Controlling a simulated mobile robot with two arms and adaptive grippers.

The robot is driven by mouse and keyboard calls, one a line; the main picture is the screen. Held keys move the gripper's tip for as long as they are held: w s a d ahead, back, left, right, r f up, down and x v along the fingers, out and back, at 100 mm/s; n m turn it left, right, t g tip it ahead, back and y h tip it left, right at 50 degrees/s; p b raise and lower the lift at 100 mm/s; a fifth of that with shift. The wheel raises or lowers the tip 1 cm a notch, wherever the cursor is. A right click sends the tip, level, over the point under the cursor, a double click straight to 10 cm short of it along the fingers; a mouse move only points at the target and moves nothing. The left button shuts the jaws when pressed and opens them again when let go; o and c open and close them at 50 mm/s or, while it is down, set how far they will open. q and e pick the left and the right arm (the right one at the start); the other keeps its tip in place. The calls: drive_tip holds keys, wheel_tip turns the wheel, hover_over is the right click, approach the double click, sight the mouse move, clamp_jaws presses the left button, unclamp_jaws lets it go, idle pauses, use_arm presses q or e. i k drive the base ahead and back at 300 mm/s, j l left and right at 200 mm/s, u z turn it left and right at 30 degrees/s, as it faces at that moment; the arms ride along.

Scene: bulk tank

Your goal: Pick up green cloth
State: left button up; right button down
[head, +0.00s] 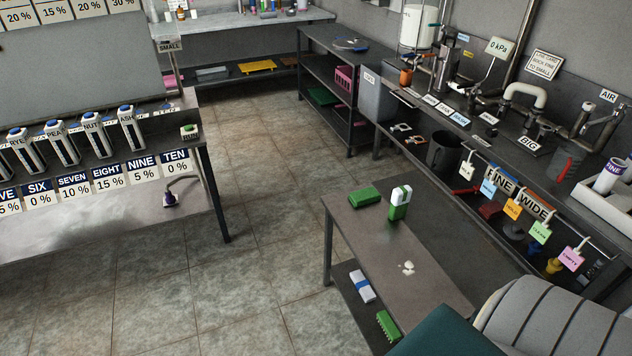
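A small flat green item (364,196), which looks like a folded green cloth, lies on the top of the low dark table (420,262), near its far left corner. A green and white box-like item (399,202) stands upright just to its right, a small gap apart. Neither of my grippers is in view, and nothing touches the green item.
White bits (407,268) lie on the tabletop. A blue and white item (362,286) and a green bristled item (388,325) are on its lower shelf. A teal surface (445,338) and a grey ribbed form (560,320) fill the lower right. Tiled floor (265,240) left of the table is clear.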

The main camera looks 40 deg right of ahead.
sight(369, 195)
drive_tip(key=i+j+z, duration=0.2)
drive_tip(key=i, duration=0.25)
drive_tip(key=i+j+z, duration=0.1)
drive_tip(key=i+z, duration=0.15)
drive_tip(key=i, duration=0.25)
